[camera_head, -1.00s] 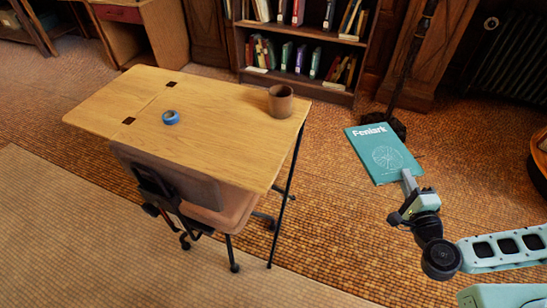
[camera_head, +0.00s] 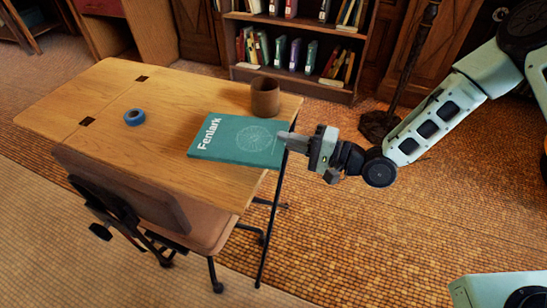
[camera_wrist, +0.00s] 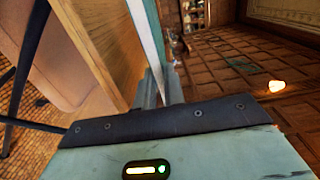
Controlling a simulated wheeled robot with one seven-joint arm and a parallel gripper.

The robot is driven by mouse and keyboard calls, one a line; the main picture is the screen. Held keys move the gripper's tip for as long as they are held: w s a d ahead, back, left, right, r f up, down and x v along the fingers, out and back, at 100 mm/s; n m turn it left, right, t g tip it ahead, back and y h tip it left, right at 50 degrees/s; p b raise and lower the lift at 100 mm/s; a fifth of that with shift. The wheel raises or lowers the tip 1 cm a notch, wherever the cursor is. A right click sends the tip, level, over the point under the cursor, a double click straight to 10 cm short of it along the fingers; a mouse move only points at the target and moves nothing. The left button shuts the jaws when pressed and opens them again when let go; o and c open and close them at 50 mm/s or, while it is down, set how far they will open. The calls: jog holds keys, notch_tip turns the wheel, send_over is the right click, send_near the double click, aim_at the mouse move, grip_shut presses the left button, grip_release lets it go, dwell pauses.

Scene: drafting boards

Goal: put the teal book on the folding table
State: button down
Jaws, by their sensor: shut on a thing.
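The teal book (camera_head: 236,138), with "Fenlark" on its cover, lies flat over the right part of the wooden folding table (camera_head: 105,95). My gripper (camera_head: 288,141) is shut on the book's right edge, just past the table's right edge. In the wrist view the book (camera_wrist: 148,30) shows edge-on between my fingers (camera_wrist: 158,88), close beside the table's edge (camera_wrist: 95,40). I cannot tell whether the book touches the tabletop or hovers slightly above it.
A brown cup (camera_head: 265,97) stands just behind the book. A blue tape roll (camera_head: 134,117) lies on the table to the left. A chair (camera_head: 130,195) is at the near side. A bookshelf (camera_head: 295,75) stands behind.

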notch_tip(320, 180, down, 7)
jog(key=shift+r, duration=0.2)
dwell(0.3)
jog(key=shift+f+b, duration=0.2)
jog(key=shift+b, duration=0.2)
jog(key=c, duration=1.5)
grip_release()
jog(key=shift+r, duration=0.15)
